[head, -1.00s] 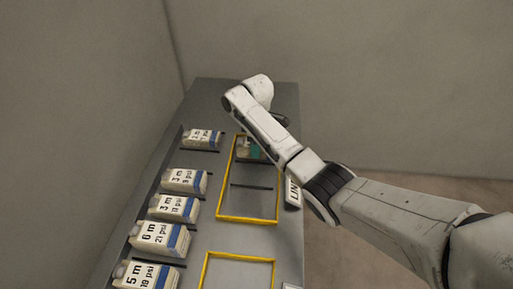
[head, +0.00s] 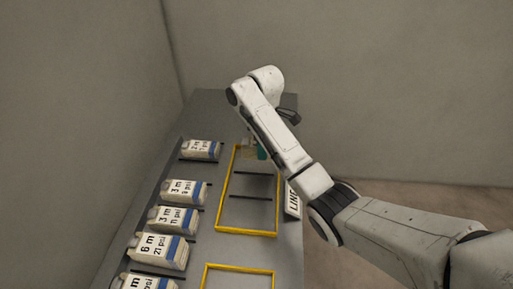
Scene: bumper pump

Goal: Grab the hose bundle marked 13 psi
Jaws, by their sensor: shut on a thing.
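A small beige block with a teal part (head: 261,153) shows just left of my forearm, over the far end of the long yellow-outlined area. Its label cannot be read. My gripper (head: 253,143) is at this block, shut on it, but my forearm hides most of the fingers. Hose bundles stand in a row on the left of the grey bench: a far one with an unclear label (head: 201,149), a 3 m one (head: 184,192), a 3 m 11 psi one (head: 172,219), and a 6 m 21 psi one (head: 160,250). I cannot read 13 psi on any.
The long yellow outline (head: 247,233) on the bench (head: 215,115) has dark bars across it and a bare near part. A second yellow outline (head: 238,267) lies nearer. A sign reading LINE (head: 293,200) stands at the right edge. Another bundle (head: 148,281) is cut off at the bottom.

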